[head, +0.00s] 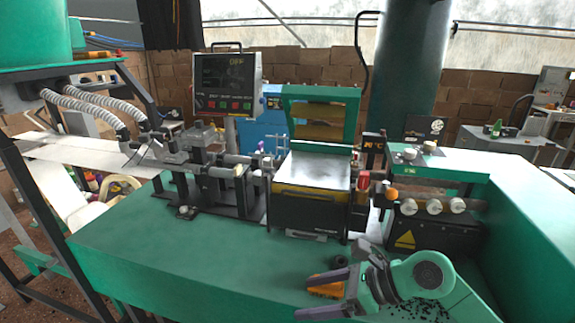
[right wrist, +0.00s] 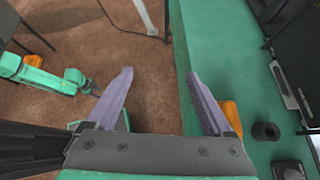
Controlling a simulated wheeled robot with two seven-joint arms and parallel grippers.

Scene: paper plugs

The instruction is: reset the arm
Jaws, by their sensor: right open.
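My right gripper (head: 306,297) is low in the head view, over the front edge of the green machine table (head: 150,245). Its two purple-grey fingers point left, apart, with nothing between them. In the right wrist view the gripper (right wrist: 160,76) is open and empty, one finger over the brown floor and the other over the table edge. A green arm, which looks like my left one, reaches in at the left of that view. Its grey end (right wrist: 92,88) is too small to read. My left gripper is not in the head view.
An orange piece (right wrist: 231,118) lies on the table beside my right finger, with a small black ring (right wrist: 265,131) near it. The steel-topped machine block (head: 311,190) and a black roller unit (head: 430,232) stand behind. The table's front left is clear.

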